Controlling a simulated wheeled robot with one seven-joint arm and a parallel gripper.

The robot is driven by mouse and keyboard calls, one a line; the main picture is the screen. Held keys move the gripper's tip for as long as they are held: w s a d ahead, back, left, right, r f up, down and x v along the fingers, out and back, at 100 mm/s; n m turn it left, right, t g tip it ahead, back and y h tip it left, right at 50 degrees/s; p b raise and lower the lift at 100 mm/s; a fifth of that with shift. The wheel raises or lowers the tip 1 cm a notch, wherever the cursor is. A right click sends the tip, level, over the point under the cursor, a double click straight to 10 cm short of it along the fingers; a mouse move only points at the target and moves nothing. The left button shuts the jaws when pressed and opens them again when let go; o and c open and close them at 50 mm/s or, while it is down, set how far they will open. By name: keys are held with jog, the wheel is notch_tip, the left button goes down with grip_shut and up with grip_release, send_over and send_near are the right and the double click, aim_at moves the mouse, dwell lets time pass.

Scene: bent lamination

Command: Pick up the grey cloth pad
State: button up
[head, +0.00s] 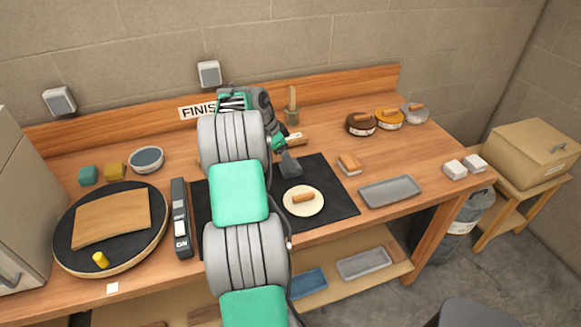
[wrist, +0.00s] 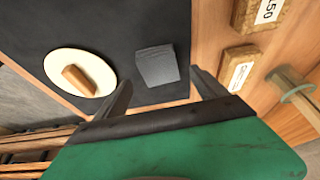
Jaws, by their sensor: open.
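The grey cloth pad (wrist: 156,66) lies flat on the black mat (wrist: 120,25) in the wrist view, near the mat's edge. My gripper (wrist: 161,80) is open, with one finger on either side of the pad's near end in the picture. Nothing is between the fingers, and I cannot tell the height left above the pad. In the head view the pad (head: 291,168) shows as a dark grey patch just below my gripper (head: 281,150), which partly hides it.
A cream round plate (head: 291,207) with a wooden-handled piece sits close to the pad. Labelled cork blocks (wrist: 238,66) lie beside the mat. A grey tray (head: 390,191) lies to the right, and a dark turntable (head: 72,225) with a tan sheet to the left.

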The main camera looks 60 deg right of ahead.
jog(key=x, duration=0.3)
jog(key=shift+s+f+p, duration=0.1)
jog(key=shift+f+p, duration=0.1)
jog(key=shift+p, duration=0.1)
jog(key=c, duration=1.4)
jog(key=shift+r, duration=0.15)
jog(key=shift+d+r, duration=0.1)
jog(key=shift+r, duration=0.1)
notch_tip(320, 180, up, 3)
jog(key=shift+f+b, duration=0.15)
jog(key=shift+b, duration=0.75)
jog(key=s+a+r+b, duration=0.1)
jog(key=a+r, duration=0.2)
jog(key=a, duration=0.1)
jog(key=s+a+r+b, duration=0.1)
jog(key=a+r, duration=0.2)
jog(key=a, duration=0.2)
jog(key=s+a+r+b, duration=0.1)
jog(key=a+r, duration=0.2)
jog(key=a, duration=0.1)
jog(key=shift+s+a+r+b, duration=0.3)
jog(key=shift+a+r+b, duration=0.05)
